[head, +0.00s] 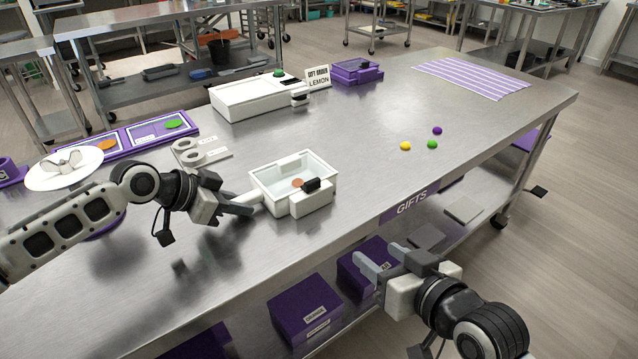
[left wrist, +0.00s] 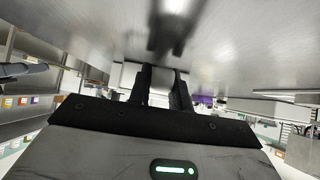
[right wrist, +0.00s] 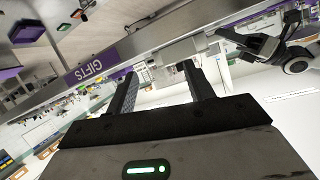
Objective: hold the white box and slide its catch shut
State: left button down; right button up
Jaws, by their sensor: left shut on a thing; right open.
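The white box (head: 273,205) stands on the steel table with a see-through top. An orange-brown piece (head: 298,183) shows inside it. Its black catch (head: 311,185) sits on a white block on the box's front right side. My left gripper (head: 248,204) is shut on the white handle at the box's left side; the fingers partly hide it. The left wrist view shows white box surface (left wrist: 125,75) by the fingers. My right gripper (head: 378,262) is open and empty, in front of the table's front edge and apart from the box. The box also shows beyond its fingers in the right wrist view (right wrist: 185,52).
Yellow (head: 405,146), green and purple pieces lie to the right of the box. A white machine (head: 250,100) and a LEMON card (head: 318,77) stand behind. A two-ring grey holder (head: 200,150) is behind left. Purple boxes (head: 305,308) are on the lower shelf.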

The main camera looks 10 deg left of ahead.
aim_at(314, 183)
jog(key=w+a+r+n+g+y, duration=0.1)
jog(key=w+a+r+n, duration=0.1)
jog(key=r, duration=0.2)
jog(key=w+a+r+n+g, duration=0.1)
jog(key=w+a+r+n, duration=0.1)
jog(key=a+r, duration=0.15)
jog(key=x, duration=1.1)
jog(key=shift+w+d+r, duration=0.1)
jog(key=shift+w+r, duration=0.1)
jog(key=shift+w, duration=0.2)
